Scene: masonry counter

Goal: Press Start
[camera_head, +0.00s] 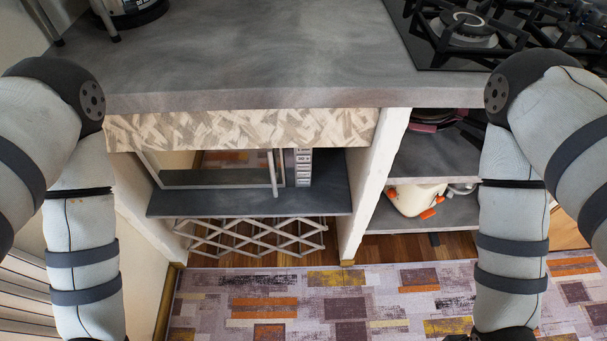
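A microwave (222,168) stands on the dark shelf under the counter. Its front is a reflective door with a light vertical handle (273,172). A narrow column of light buttons (303,167) runs down the right of the handle. The button labels are too small to read, so I cannot tell which one is Start. The top of the microwave is hidden behind the patterned strip under the counter edge. My two arms hang down at the left and right sides, both apart from the microwave. Both grippers are out of view below the bottom edge.
The grey countertop (250,50) juts out above the microwave. A lattice rack (252,236) is below. A gas hob (470,30) is at upper right. The patterned rug (345,305) is clear.

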